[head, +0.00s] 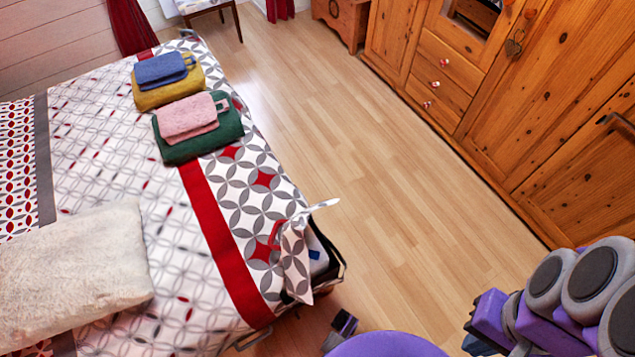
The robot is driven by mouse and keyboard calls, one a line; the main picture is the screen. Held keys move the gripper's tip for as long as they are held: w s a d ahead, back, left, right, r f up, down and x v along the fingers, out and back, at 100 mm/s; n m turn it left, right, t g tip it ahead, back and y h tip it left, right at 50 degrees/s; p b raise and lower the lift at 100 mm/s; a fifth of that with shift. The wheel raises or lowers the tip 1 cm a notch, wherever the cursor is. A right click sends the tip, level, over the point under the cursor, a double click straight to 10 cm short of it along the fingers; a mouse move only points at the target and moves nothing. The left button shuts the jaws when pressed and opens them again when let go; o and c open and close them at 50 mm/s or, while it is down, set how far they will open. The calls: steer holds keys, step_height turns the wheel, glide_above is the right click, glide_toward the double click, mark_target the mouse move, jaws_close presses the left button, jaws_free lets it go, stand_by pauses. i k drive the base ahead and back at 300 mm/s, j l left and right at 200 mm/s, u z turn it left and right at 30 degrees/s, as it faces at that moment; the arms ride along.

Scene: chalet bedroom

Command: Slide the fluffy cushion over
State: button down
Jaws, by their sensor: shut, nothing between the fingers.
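The fluffy cushion (75,270) is a flat, cream-white, furry rectangle. It lies on the patterned bed (185,255), at the lower left of the head view, and its left part is cut off by the picture edge. Purple and grey parts of my own body (575,300) show at the lower right, well apart from the cushion, with the bed's corner and floor between. I cannot make out my gripper's fingers in this view, and nothing of mine touches the cushion.
A green towel (205,145) with a pink one on top and a mustard towel (165,93) with a blue one on top lie farther up the bed. Wooden cabinets (490,95) line the right. The wood floor (375,170) between is clear.

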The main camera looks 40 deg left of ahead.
mark_target(70, 273)
steer(key=u, duration=0.5)
steer(key=i+l+u, duration=0.1)
steer(key=u, duration=0.35)
steer(key=l+u, duration=0.1)
steer(key=u, duration=0.4)
steer(key=l+u, duration=0.1)
steer(key=u, duration=0.7)
steer(key=k, duration=0.35)
steer(key=u, duration=1.25)
steer(key=i+j+z, duration=0.1)
steer(key=i+j, duration=0.15)
steer(key=i+j+z, duration=0.1)
steer(key=j, duration=0.25)
steer(key=i+j, duration=0.3)
steer(key=i+j+z, duration=0.15)
steer(key=j, duration=0.25)
steer(key=i+j+z, duration=0.1)
steer(key=i+j, duration=0.15)
steer(key=i+j+z, duration=0.1)
steer(key=j, duration=0.4)
steer(key=i+j+z, duration=0.1)
steer(key=i+j, duration=0.15)
steer(key=j, duration=0.15)
steer(key=i+j+z, duration=0.1)
steer(key=j, duration=0.3)
steer(key=i, duration=0.05)
